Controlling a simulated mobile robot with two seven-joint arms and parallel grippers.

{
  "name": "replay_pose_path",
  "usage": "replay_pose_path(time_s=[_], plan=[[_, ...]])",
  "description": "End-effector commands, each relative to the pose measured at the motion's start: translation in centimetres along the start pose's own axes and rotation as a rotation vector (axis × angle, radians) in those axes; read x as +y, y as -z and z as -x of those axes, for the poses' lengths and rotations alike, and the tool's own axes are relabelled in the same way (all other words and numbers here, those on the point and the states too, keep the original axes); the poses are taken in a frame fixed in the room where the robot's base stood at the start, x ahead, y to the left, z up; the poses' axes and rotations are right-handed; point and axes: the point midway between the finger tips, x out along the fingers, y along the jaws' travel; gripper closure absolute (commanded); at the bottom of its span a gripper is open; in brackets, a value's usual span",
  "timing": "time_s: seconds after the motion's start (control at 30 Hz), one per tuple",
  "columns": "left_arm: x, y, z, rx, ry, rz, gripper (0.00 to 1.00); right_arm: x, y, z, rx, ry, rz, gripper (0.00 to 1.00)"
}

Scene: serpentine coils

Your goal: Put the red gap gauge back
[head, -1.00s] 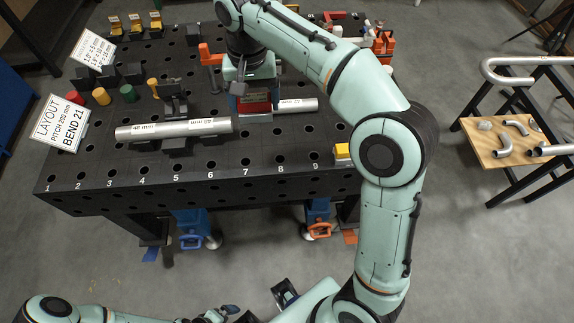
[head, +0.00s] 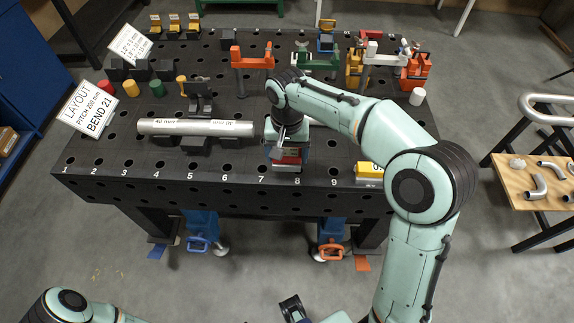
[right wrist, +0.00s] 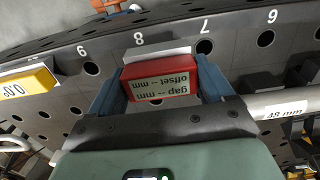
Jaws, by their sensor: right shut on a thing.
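The red gap gauge (right wrist: 150,88) is a red block with a white label reading "gap -- mm, offset -- mm" and a pale metal plate along one side. It also shows in the head view (head: 289,154), at the table's front edge near numbers 7 and 8. My right gripper (right wrist: 158,84) is shut on it, one blue finger on each side. The gripper shows in the head view too (head: 287,148), partly covering the gauge. I cannot tell whether the gauge touches the table.
A silver tube (head: 195,127) rests on black supports left of my gripper; another tube is mostly hidden behind my arm. A yellow block (head: 369,172) sits at the front edge near 9. Orange and green clamps (head: 317,58) stand at the back. The front strip between 2 and 6 is clear.

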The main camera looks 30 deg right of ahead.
Motion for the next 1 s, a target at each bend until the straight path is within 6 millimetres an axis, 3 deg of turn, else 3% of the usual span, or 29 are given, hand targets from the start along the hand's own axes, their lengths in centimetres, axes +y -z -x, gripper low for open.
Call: replay_pose_path(time_s=[0.4,0.8,0.83,0.87,0.9,1.0], plan=[[-0.3,-0.1,-0.7,-0.002,0.001,0.001,0.00,0.0,0.0,-4.7,0.000,0.000,0.000,0.54],[-0.3,-0.1,-0.9,-0.003,0.001,0.001,0.00,0.0,0.0,-5.1,0.000,0.000,0.000,0.54],[-0.3,-0.1,-0.9,-0.003,0.001,0.001,0.00,0.0,0.0,-5.2,0.000,0.000,0.000,0.16],[-0.3,-0.1,-0.9,-0.003,0.001,0.001,0.00,0.0,0.0,-5.1,0.000,0.000,0.000,0.06],[-0.3,-0.1,-0.9,-0.003,0.001,0.001,0.00,0.0,0.0,-5.1,0.000,0.000,0.000,0.00],[-0.3,-0.1,-0.9,-0.003,0.001,0.001,0.00,0.0,0.0,-5.1,0.000,0.000,0.000,0.00]])
